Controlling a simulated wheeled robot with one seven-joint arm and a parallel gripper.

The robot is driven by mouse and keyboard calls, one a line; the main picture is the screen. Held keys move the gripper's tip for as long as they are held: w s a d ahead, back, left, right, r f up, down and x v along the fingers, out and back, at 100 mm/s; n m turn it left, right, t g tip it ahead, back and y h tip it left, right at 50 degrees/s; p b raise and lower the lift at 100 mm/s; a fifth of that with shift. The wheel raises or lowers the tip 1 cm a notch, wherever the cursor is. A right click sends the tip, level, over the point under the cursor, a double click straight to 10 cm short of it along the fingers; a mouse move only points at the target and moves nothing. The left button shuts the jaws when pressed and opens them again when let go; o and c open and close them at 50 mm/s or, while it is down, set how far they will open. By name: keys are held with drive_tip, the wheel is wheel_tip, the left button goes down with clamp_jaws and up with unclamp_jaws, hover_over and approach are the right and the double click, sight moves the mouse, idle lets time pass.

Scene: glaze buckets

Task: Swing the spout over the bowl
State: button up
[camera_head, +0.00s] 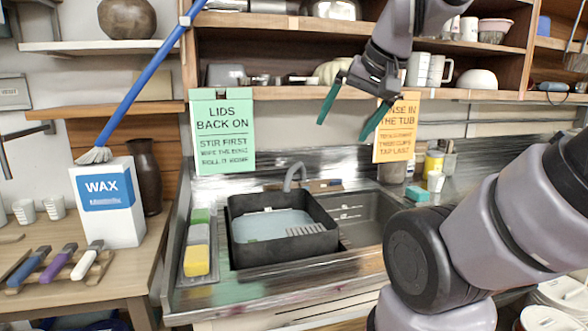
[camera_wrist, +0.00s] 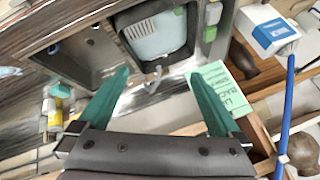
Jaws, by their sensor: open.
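The grey curved spout (camera_head: 293,172) rises at the back of the sink, by the black tub's rear edge. Its tip points toward the tub, but I cannot tell if it is over the opening. The spout also shows in the wrist view (camera_wrist: 153,82), between my fingertips in the picture. The sink bowl (camera_head: 365,212) is the bare metal basin right of the tub; it is at the left in the wrist view (camera_wrist: 72,62). My gripper (camera_head: 346,124) is open and empty, with green fingers, high above and apart from the spout.
The black tub (camera_head: 285,250) holds a pale blue insert. A sponge tray (camera_head: 196,265) lies left of it. Green (camera_head: 223,130) and orange (camera_head: 396,130) signs hang behind the sink. A wax box (camera_head: 107,202) and blue-handled brush (camera_head: 145,80) stand left. A shelf (camera_head: 270,93) is close behind my gripper.

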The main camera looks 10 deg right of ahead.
drive_tip(key=shift+w+r, duration=0.1)
drive_tip(key=c, duration=0.6)
drive_tip(key=shift+m+g+h, duration=0.3)
drive_tip(key=shift+m+g, duration=0.2)
drive_tip(key=w+r, duration=0.1)
drive_tip(key=w, duration=0.3)
drive_tip(key=w+d+r, duration=0.1)
drive_tip(key=w, duration=0.9)
drive_tip(key=shift+w+d+r, duration=0.15)
drive_tip(key=shift+w+r, duration=0.1)
drive_tip(key=shift+r, duration=0.15)
drive_tip(key=shift+c, duration=0.3)
drive_tip(key=m+g+h, duration=0.1)
drive_tip(key=m+h, duration=0.1)
hover_over(294, 166)
drive_tip(key=s, duration=0.6)
wheel_tip(294, 166, down, 18)
drive_tip(key=r, duration=0.1)
drive_tip(key=x, duration=1.1)
drive_tip(key=shift+w+a+f, duration=0.15)
drive_tip(key=shift+a+f, duration=0.1)
drive_tip(key=shift+a, duration=0.1)
